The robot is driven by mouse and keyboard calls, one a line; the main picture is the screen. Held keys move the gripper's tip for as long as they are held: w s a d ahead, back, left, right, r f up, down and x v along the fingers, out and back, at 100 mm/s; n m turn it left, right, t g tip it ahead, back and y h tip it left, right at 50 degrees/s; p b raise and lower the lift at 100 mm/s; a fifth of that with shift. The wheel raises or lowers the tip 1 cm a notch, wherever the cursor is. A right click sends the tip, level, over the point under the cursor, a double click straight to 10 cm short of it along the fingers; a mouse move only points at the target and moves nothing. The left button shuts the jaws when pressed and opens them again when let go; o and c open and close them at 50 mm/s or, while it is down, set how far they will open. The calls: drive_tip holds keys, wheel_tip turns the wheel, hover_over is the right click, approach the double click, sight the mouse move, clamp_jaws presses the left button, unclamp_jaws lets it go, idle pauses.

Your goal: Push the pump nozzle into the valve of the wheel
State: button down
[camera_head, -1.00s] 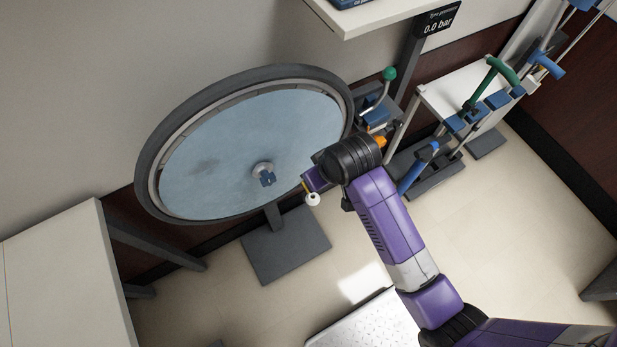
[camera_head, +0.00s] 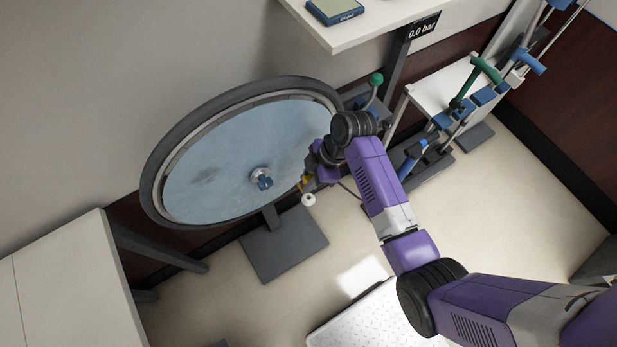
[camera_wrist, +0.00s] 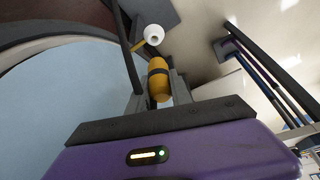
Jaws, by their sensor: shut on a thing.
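The wheel (camera_head: 225,160) stands upright on a grey stand, with a dark tyre and a pale blue disc. It also fills the left of the wrist view (camera_wrist: 60,110). My gripper (camera_head: 311,181), at the wheel's lower right, is shut on the yellow-orange pump nozzle (camera_wrist: 158,80), which has a dark band. Both fingers show around it in the wrist view (camera_wrist: 157,92). A white round end piece (camera_head: 308,200) on a yellow stem shows just beyond the nozzle; I cannot tell whether they touch. I cannot make out the valve clearly.
A pressure sign (camera_head: 423,27) reads 0.0 bar beside a white shelf (camera_head: 370,20). A pale table (camera_head: 65,280) is at lower left.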

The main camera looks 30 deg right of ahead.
drive_tip(key=shift+f+b, duration=2.45)
drive_tip(key=shift+f, duration=0.25)
drive_tip(key=c, duration=1.7)
unclamp_jaws()
drive_tip(key=shift+c, duration=0.2)
drive_tip(key=shift+r, duration=0.1)
clamp_jaws()
drive_tip(key=shift+f+b, duration=0.45)
drive_tip(key=shift+f, duration=0.85)
idle(0.4)
drive_tip(key=o, duration=0.7)
unclamp_jaws()
drive_tip(key=shift+c, duration=0.2)
